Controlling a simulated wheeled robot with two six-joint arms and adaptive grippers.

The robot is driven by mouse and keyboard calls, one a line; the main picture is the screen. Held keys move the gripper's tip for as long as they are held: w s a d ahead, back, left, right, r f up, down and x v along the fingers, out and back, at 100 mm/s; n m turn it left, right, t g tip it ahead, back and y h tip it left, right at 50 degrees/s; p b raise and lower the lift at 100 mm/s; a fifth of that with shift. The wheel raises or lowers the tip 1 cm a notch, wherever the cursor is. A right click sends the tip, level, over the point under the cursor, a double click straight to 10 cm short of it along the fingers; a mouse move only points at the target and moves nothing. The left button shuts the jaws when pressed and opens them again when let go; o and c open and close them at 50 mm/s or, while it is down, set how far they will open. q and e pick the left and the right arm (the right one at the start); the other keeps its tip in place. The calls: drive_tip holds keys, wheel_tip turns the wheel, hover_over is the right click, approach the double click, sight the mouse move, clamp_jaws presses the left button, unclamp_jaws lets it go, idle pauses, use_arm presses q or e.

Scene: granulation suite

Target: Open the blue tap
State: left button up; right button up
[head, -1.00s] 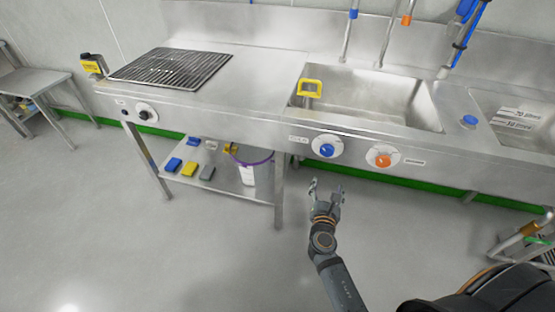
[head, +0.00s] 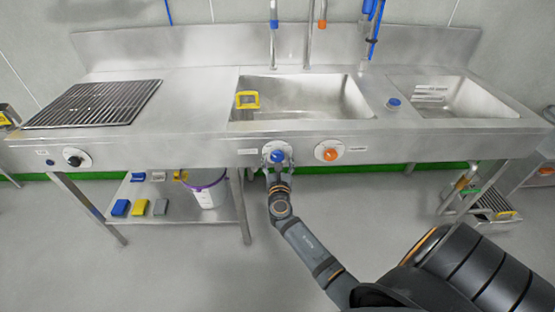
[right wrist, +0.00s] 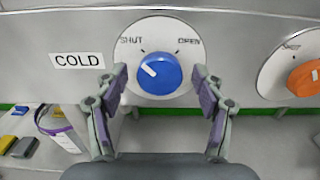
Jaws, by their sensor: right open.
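The blue tap (head: 277,156) is a round knob on a white dial on the sink's front panel. In the right wrist view the blue knob (right wrist: 159,73) has its white mark pointing up-left, toward the word SHUT; OPEN is printed at the upper right. A COLD label (right wrist: 77,60) is left of it. My right gripper (head: 278,171) is at the front panel, just below the knob in the head view. In the right wrist view its open fingers (right wrist: 159,84) stand on either side of the knob, with gaps showing on both sides. My left gripper is not in view.
An orange knob (head: 329,154) sits close to the right of the blue one. The steel sink basin (head: 350,100) is above, with a yellow-framed item (head: 247,100) at its left edge. A white bucket (head: 210,192) and several small blocks are on the shelf below.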

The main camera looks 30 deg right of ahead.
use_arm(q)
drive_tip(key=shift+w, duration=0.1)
use_arm(e)
drive_tip(key=shift+w, duration=0.1)
drive_tip(key=c, duration=1.1)
drive_tip(key=shift+c, duration=0.2)
